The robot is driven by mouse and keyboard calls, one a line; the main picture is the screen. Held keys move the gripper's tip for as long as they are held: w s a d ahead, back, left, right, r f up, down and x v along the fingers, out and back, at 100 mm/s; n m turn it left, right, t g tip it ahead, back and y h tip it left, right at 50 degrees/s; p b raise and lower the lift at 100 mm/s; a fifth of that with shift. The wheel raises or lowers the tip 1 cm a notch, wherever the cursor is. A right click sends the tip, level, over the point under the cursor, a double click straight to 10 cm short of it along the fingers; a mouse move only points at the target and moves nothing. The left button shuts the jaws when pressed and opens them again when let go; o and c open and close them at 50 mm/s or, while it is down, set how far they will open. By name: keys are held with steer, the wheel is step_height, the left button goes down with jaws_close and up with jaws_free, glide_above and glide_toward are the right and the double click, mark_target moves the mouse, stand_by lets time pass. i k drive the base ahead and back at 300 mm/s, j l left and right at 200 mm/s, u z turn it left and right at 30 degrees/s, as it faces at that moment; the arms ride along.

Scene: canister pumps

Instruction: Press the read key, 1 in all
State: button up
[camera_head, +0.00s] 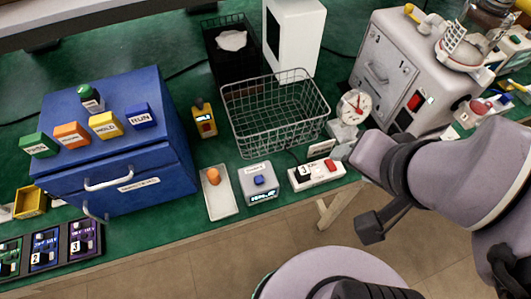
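A small grey box (258,182) with a blue push key (259,181) on top and a lit display on its front stands near the table's front edge. Its small label is too fine to read, so I cannot confirm that this is the read key. My arm reaches in from the right. A dark part that seems to be my gripper (370,228) hangs beyond the front edge, right of the grey box and apart from it. Its fingers cannot be made out.
A blue cabinet (150,165) at left bears several coloured keys, including HOLD (105,125) and RUN (139,116). A white tray (219,193) with an orange-topped item stands left of the grey box, a red-switched strip (317,173) right. A wire basket (274,110) stands behind.

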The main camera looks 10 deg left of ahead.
mark_target(259, 180)
steer(key=j+u, duration=0.15)
steer(key=u, duration=0.8)
